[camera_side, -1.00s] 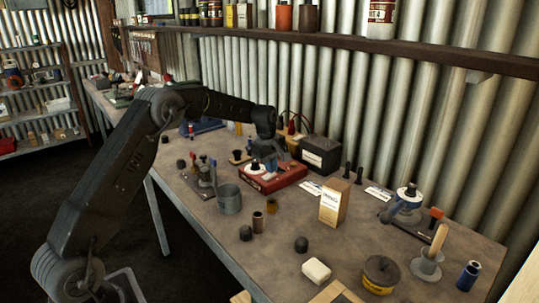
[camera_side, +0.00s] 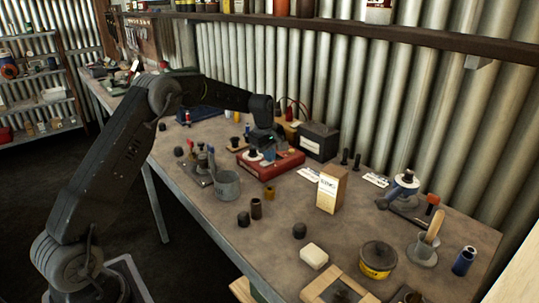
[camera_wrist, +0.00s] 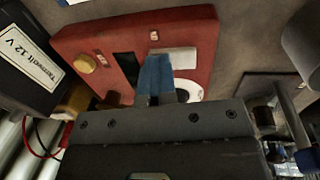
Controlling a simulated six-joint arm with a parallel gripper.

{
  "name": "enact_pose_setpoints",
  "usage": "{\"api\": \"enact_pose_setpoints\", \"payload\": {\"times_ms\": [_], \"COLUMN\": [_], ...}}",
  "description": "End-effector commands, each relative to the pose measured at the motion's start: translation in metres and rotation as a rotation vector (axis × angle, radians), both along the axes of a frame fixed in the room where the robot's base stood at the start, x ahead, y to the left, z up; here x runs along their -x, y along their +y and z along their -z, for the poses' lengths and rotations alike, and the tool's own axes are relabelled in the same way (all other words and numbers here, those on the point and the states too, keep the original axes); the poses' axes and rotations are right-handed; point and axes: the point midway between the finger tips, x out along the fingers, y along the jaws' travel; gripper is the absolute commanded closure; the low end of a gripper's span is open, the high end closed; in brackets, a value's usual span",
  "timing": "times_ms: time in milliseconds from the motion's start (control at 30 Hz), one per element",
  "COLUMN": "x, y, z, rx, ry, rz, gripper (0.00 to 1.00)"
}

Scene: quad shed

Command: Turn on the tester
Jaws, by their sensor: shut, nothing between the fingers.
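The tester is a red box (camera_side: 290,163) on the bench, below my gripper (camera_side: 262,152) in the side view. In the wrist view the tester (camera_wrist: 195,30) shows a yellowish round knob (camera_wrist: 82,62), a dark rectangular panel, a pale plate, small light-coloured fittings and part of a white round dial (camera_wrist: 190,88). My gripper (camera_wrist: 155,72) is shut and empty, its blue fingertips together over the tester's face near the pale plate. Whether the tips touch the face I cannot tell. My gripper body hides the tester's near part. I cannot tell which fitting is the switch.
A black 12 V battery (camera_side: 318,142) stands just behind the tester, with a red lead near it. A grey cup (camera_side: 226,185), a small stand of tools and a cardboard box (camera_side: 332,190) stand around it.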

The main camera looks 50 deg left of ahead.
Motion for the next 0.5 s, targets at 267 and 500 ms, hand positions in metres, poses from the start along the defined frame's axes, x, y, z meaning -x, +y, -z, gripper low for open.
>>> {"api": "enact_pose_setpoints", "payload": {"times_ms": [267, 500], "x": [0.0152, 0.0142], "y": [0.0, 0.0001], "z": [0.0026, 0.001], "rx": [0.003, 0.003], "ry": [0.021, 0.016], "rz": [0.001, 0.001], "gripper": [1.0, 1.0]}}
